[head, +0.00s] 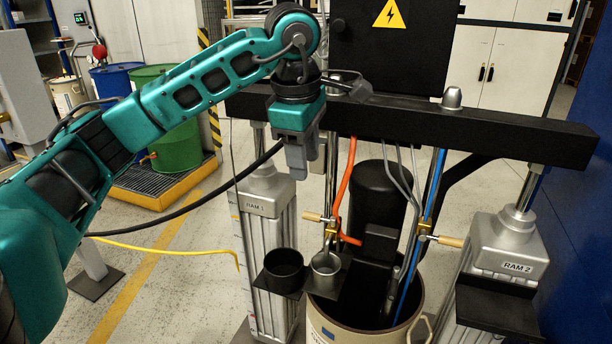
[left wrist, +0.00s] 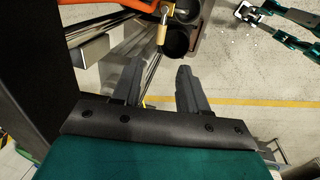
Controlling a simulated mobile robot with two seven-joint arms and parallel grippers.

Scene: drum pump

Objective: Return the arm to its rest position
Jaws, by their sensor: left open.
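My left arm (head: 190,95) reaches in from the left of the head view. My left gripper (head: 298,168) points down in front of the black crossbeam, above RAM 1 and the cup holder. In the left wrist view its two fingers (left wrist: 158,85) are spread apart, with nothing between them. The fingers touch nothing that I can see. In the left wrist view a teal arm, which looks like my right one, shows at the top right, with a pale end piece (left wrist: 246,12); it is too small to tell its jaws.
The black crossbeam (head: 430,120) is close behind the wrist. Below stand RAM 1 (head: 268,225), a black cup (head: 284,270), a metal cup (head: 326,268), a wooden-handled valve (head: 312,217) and the drum (head: 345,335). RAM 2 (head: 510,250) is right. Open floor (head: 170,290) lies left.

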